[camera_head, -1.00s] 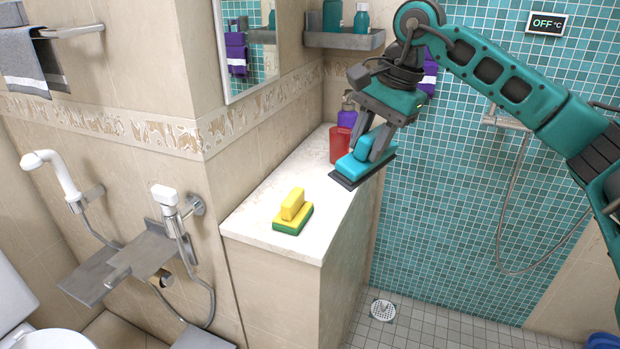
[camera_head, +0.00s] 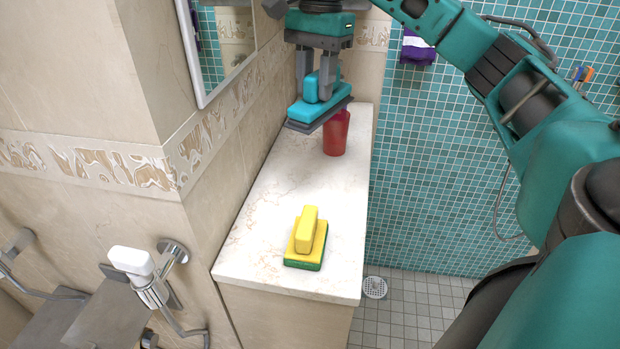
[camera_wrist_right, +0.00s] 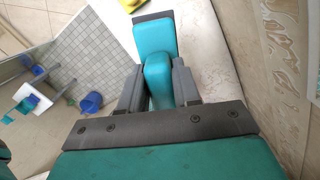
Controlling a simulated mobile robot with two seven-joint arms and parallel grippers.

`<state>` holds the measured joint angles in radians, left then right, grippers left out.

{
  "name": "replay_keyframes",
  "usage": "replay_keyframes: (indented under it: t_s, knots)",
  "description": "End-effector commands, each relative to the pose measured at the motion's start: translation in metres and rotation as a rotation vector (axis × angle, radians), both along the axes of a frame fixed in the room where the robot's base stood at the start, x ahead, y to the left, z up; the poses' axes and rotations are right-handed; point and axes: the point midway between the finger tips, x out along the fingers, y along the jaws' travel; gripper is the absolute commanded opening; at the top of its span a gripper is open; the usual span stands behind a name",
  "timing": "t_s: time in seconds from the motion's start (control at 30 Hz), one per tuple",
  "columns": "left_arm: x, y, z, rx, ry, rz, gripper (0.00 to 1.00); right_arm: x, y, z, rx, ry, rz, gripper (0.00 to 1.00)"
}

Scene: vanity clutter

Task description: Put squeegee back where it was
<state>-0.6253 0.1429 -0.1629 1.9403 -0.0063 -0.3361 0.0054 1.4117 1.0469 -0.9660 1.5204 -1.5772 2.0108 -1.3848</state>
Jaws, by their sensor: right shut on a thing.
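The squeegee (camera_head: 312,106) is a turquoise block with a raised grip and a dark grey base. My right gripper (camera_head: 318,82) is shut on its grip and holds it above the far part of the marble counter (camera_head: 265,210). In the right wrist view, the squeegee (camera_wrist_right: 156,38) sits between the two fingers of the right gripper (camera_wrist_right: 160,85). A yellow and green sponge-like block (camera_head: 306,240) lies on the near part of the counter. My left gripper is not in view.
A mirror (camera_head: 222,45) hangs on the left wall. The middle of the counter is clear.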

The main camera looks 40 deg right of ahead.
Motion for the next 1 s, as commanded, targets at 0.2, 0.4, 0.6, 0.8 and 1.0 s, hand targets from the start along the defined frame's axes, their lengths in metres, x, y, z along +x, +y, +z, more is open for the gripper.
replay_keyframes:
  t_s: [0.2, 0.4, 0.6, 0.8, 1.0]
  knots:
    - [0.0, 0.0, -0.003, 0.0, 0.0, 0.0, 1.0, -0.001, 0.001, -0.032, 0.002, 0.007, 0.002, 0.0]
    - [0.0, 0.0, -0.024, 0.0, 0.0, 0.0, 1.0, -0.001, 0.001, -0.081, 0.002, 0.006, 0.001, 0.0]
    - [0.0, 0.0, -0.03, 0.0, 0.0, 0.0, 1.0, -0.002, 0.0, -0.125, 0.001, 0.005, 0.0, 0.0]
    - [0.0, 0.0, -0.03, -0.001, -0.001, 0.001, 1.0, -0.001, 0.0, -0.15, 0.001, 0.0, 0.0, 0.0]
    - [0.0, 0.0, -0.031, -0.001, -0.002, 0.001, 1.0, -0.002, 0.0, -0.174, 0.001, 0.004, -0.001, 0.0]
